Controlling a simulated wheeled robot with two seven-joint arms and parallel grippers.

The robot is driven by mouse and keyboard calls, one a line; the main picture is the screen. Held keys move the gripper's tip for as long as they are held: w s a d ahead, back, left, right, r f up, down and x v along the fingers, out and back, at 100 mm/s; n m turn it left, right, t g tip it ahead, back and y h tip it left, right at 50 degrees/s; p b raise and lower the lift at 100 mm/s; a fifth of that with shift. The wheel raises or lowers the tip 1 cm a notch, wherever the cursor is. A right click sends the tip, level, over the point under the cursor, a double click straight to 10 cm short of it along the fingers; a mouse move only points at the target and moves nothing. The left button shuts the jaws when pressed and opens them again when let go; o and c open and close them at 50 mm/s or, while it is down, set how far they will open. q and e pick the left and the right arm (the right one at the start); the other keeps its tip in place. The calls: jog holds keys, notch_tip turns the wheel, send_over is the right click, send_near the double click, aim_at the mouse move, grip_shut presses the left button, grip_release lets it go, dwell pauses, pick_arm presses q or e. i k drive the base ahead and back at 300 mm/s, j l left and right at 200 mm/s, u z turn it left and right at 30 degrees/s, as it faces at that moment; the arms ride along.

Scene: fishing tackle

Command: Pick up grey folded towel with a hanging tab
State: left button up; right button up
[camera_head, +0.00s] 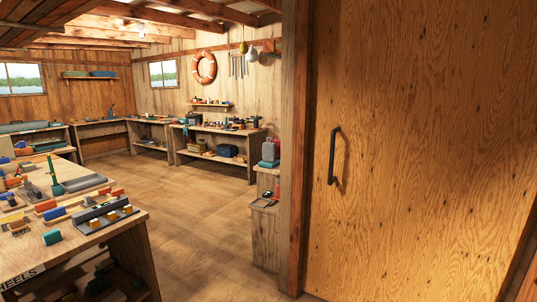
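I cannot make out a grey folded towel with a hanging tab for certain. A flat grey item (84,183) lies on the left workbench, but it is too small to tell what it is. Neither of my grippers is in view.
The left workbench (120,232) holds many small coloured items and a dark rack (104,213). More benches (217,131) line the far walls. A low wooden stand (264,235) is beside a post. A closed wooden door (420,150) fills the right. The middle floor (185,195) is clear.

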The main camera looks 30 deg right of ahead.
aim_at(268, 149)
jog(key=i+z, duration=0.35)
jog(key=i, duration=2.2)
jog(key=i+z, duration=0.35)
jog(key=i, duration=0.2)
jog(key=i+j+z, duration=0.3)
jog(key=i, duration=0.2)
jog(key=i+j+z, duration=0.35)
jog(key=i, duration=0.15)
jog(key=l, duration=0.05)
